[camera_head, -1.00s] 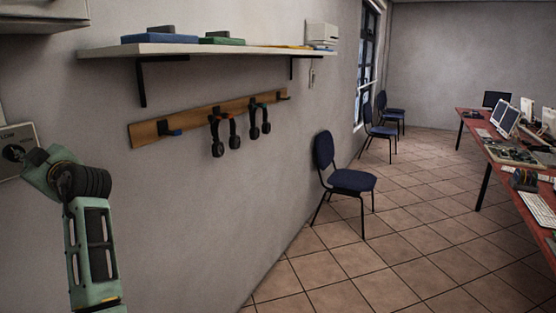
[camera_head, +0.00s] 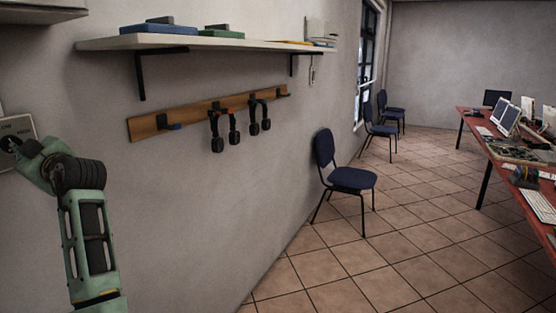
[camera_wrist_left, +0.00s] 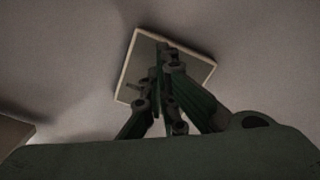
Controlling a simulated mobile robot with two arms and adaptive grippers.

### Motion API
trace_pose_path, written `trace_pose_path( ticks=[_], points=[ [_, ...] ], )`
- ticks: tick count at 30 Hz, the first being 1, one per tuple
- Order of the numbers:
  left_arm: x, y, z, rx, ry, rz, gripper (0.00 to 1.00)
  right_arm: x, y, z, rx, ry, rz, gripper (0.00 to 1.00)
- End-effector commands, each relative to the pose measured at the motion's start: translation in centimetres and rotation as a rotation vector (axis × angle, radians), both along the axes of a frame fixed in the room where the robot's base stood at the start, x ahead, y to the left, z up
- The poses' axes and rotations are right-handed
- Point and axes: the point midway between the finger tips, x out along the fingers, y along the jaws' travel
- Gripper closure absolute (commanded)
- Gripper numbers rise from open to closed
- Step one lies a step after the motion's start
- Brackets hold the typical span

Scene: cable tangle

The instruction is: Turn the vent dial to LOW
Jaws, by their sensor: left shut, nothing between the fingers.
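The vent dial's pale panel (camera_head: 22,124) is on the wall at the far left edge of the head view, cut off by the frame. Small lettering shows on it, too blurred to read surely. The dark dial (camera_head: 10,144) is partly covered by my left gripper (camera_head: 22,150). The fingers are shut and empty, and they overlap the dial's right side; I cannot tell whether they touch it. In the left wrist view the panel (camera_wrist_left: 199,66) shows tilted behind the closed fingers (camera_wrist_left: 164,60), which hide the dial. My right gripper is out of view.
A white shelf (camera_head: 200,43) and a wooden hook rail (camera_head: 195,112) with headphones (camera_head: 216,130) are on the wall right of my arm. Blue chairs (camera_head: 348,178) stand along the wall. A red desk (camera_head: 490,150) is at the right. The tiled floor between is clear.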

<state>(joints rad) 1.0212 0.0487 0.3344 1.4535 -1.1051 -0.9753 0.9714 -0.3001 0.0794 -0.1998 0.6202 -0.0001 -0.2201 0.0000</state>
Motion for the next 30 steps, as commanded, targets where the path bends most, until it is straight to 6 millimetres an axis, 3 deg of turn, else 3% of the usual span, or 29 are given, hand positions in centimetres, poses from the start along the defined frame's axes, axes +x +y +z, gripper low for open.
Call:
trace_pose_path(
  ticks=[17, 30],
  points=[
    [0.1, 0.2, -1.1, -0.006, 0.002, 0.008, 1.00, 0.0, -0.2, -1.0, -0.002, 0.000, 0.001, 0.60],
    [-1.8, -4.3, -1.1, -0.003, -0.001, 0.001, 1.00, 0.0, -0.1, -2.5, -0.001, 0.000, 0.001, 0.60]
  ],
)
